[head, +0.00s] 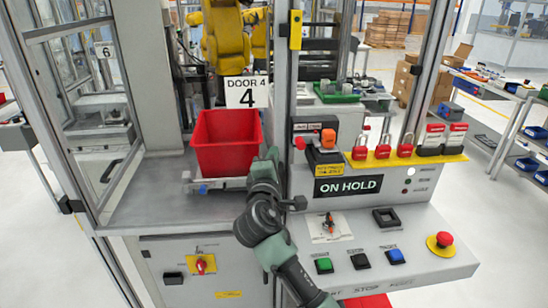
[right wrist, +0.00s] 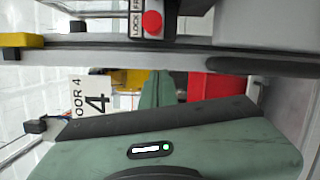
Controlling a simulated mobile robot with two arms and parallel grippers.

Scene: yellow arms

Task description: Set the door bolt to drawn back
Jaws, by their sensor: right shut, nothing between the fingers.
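The door bolt unit (head: 307,130) is a dark box on the grey post, right of the red bin, with a red round knob (head: 300,143) at its lower left and an orange block at its right. In the right wrist view the red knob (right wrist: 152,22) shows at the top beside a small lettered plate (right wrist: 136,20). I cannot tell the bolt's position. My right gripper (head: 272,153) is shut and empty, left of and a little below the knob, apart from it; its green fingers (right wrist: 157,88) show in the wrist view. My left gripper is not in view.
A red bin (head: 225,145) stands left of my gripper, before the DOOR 4 sign (head: 246,92). Red padlocks (head: 381,148) hang on a yellow bar at right. Below are the ON HOLD display (head: 348,187), push buttons and a red emergency stop (head: 441,241).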

